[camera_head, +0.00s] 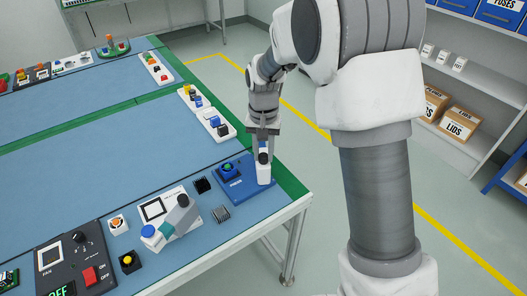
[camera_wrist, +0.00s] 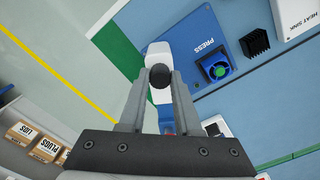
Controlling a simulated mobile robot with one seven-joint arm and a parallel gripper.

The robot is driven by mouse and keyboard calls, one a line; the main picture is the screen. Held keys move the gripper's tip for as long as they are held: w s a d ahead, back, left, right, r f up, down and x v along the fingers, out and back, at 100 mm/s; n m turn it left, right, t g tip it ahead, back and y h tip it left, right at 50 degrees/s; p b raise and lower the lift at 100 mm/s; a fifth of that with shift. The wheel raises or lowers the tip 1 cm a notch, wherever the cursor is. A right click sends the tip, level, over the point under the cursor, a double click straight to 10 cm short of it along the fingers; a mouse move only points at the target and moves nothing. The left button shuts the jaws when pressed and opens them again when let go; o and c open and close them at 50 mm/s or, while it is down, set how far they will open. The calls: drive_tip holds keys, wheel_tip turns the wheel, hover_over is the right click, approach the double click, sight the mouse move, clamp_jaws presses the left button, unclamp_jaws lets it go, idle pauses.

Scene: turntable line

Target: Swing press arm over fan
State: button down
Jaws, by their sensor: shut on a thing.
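The blue press base (camera_head: 240,187) sits at the table's near right corner; its "PRESS" label shows in the wrist view (camera_wrist: 196,35). My gripper (camera_head: 263,153) is shut on the arm's black knob (camera_wrist: 160,76). The fingers hide part of the arm.
A black heat sink (camera_head: 202,185) and a grey finned block (camera_head: 221,214) lie left of the base. A white device with a grey lever (camera_head: 180,215) stands farther left. White part holders (camera_head: 216,124) line the green table edge behind. Floor right of the table is clear.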

drive_tip(key=n+p, duration=0.1)
drive_tip(key=n, duration=0.2)
drive_tip(key=shift+r+n, duration=0.1)
drive_tip(key=shift+n, duration=0.3)
drive_tip(key=n+p, duration=0.1)
drive_tip(key=n, duration=0.2)
drive_tip(key=shift+n, duration=0.4)
drive_tip(key=n+p, duration=0.2)
drive_tip(key=n, duration=0.4)
drive_tip(key=shift+n, duration=0.4)
drive_tip(key=c, duration=0.6)
unclamp_jaws()
